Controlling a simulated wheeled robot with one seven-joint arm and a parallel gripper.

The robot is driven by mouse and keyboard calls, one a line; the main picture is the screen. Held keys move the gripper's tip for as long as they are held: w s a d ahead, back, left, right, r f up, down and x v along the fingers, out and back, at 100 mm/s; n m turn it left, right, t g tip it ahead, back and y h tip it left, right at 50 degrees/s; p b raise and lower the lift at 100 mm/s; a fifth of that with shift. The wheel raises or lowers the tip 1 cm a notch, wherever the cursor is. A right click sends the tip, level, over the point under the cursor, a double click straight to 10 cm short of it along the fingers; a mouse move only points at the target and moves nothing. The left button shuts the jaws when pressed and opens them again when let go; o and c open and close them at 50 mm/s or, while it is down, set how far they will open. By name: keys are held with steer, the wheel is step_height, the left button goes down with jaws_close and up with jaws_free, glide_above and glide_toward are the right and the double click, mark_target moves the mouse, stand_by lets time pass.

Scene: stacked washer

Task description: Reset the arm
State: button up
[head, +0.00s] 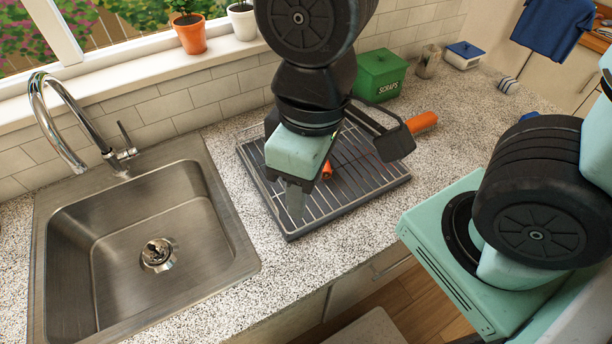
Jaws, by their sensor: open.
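My gripper (345,172) hangs from my arm over the wire drying rack (362,192) on the counter. Its two dark fingers are spread apart and I see nothing held between them. The arm comes down from the top middle of the head view and hides part of the rack. An orange object (422,122) lies at the rack's right back edge, and a small orange piece (328,168) shows beside the gripper. I cannot tell whether the two orange parts belong to one thing.
A steel sink (225,262) with a tall faucet (62,118) is at left. Potted plants (190,34) line the windowsill.

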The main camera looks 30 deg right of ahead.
step_height(320, 180, down, 10)
steer(key=b, duration=0.9)
steer(key=shift+r+b, duration=0.2)
steer(key=shift+b, duration=0.1)
